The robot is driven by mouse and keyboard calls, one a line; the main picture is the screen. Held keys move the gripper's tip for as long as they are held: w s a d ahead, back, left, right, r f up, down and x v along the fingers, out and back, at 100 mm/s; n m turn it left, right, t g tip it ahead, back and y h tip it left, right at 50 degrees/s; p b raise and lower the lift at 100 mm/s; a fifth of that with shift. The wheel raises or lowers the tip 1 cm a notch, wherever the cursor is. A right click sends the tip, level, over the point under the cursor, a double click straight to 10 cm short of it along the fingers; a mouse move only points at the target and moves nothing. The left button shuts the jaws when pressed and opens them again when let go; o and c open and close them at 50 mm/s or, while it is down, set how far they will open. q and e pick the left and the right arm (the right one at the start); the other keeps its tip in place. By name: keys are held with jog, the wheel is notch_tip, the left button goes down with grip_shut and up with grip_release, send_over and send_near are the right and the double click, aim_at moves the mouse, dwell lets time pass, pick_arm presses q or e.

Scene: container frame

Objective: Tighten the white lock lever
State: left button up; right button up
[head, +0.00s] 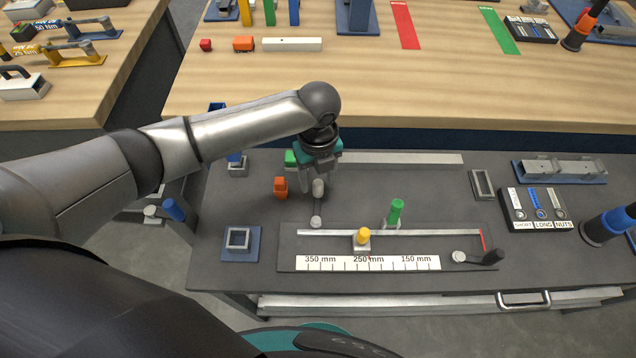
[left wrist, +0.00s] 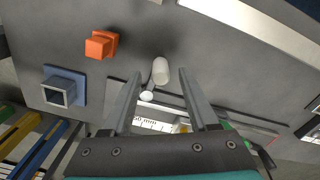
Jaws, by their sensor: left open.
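The white lock lever (head: 318,187) has a pale upright knob and a thin arm running to a round pivot (head: 316,222) at the left end of the measuring fixture. In the left wrist view its knob (left wrist: 160,70) shows between and slightly beyond the two fingertips, with the pivot (left wrist: 147,95) nearer the fixture. My left gripper (head: 317,191) is open, pointing down over the knob. A gap shows on each side of the knob in the wrist view; whether a finger touches it I cannot tell. My right gripper is not in view.
The fixture carries a ruler (head: 341,263), a yellow-topped slider (head: 363,238), a green knob (head: 396,212) and a black lever (head: 490,257). A square socket (head: 238,240) sits front left.

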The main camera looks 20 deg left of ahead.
aim_at(317, 204)
pick_arm(q)
jog(key=shift+f, duration=1.25)
grip_shut()
dwell(0.5)
